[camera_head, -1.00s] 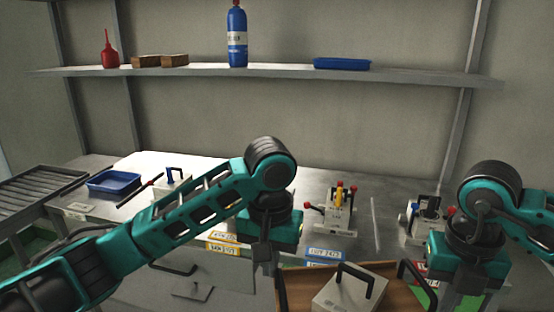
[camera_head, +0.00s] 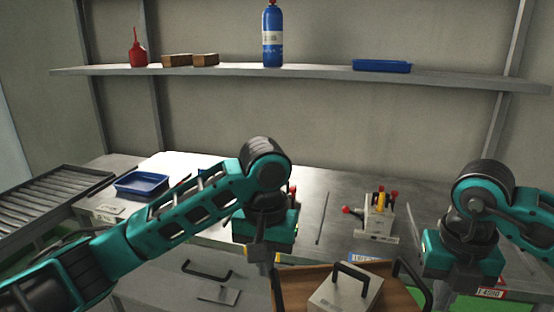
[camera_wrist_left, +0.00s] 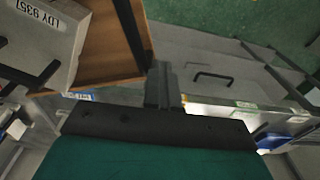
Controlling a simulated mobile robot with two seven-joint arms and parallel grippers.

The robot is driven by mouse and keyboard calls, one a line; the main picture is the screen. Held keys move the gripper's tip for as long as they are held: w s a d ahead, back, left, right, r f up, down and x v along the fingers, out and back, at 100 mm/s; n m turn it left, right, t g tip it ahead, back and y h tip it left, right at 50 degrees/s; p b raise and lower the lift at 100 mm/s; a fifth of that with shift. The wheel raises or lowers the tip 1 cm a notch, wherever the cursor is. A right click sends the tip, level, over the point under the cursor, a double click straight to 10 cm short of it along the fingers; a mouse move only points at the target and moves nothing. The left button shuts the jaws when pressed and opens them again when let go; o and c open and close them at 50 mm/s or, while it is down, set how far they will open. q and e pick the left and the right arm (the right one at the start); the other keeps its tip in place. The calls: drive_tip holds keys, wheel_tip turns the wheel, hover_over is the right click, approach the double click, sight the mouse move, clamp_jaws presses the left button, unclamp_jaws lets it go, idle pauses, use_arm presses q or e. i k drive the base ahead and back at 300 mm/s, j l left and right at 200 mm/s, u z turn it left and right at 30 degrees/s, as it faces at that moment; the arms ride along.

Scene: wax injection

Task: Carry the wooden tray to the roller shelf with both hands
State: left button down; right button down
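The wooden tray (camera_head: 398,297) is at the bottom of the head view, with a black handle at each end and a grey metal block mould (camera_head: 345,290) on it. My left gripper (camera_head: 262,268) is at the tray's left handle; in the left wrist view its fingers (camera_wrist_left: 163,85) look shut on it. My right gripper (camera_head: 440,296) is at the right handle, its fingertips partly hidden and near the picture's bottom edge. It appears shut on that handle. The roller shelf (camera_head: 48,203) stands at the far left, its visible rollers bare.
A blue tray (camera_head: 142,185) lies on the metal workbench (camera_head: 335,195) beside the roller shelf. A clamp-like fixture with red and yellow knobs (camera_head: 376,215) stands on the bench behind the wooden tray. A wall shelf (camera_head: 320,77) carries a blue bottle, a red bottle and wooden blocks.

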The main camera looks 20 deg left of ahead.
sight(23, 205)
drive_tip(key=j+u, duration=0.1)
drive_tip(key=j, duration=0.45)
drive_tip(key=j+u, duration=0.1)
drive_tip(key=j, duration=0.45)
drive_tip(key=i+j+u, duration=0.15)
drive_tip(key=j, duration=0.4)
drive_tip(key=j+u, duration=0.1)
drive_tip(key=j, duration=0.45)
drive_tip(key=i+j+u, duration=0.1)
drive_tip(key=j, duration=0.35)
drive_tip(key=i+j, duration=0.3)
drive_tip(key=i+j+u, duration=0.15)
drive_tip(key=j, duration=0.35)
drive_tip(key=i, duration=0.05)
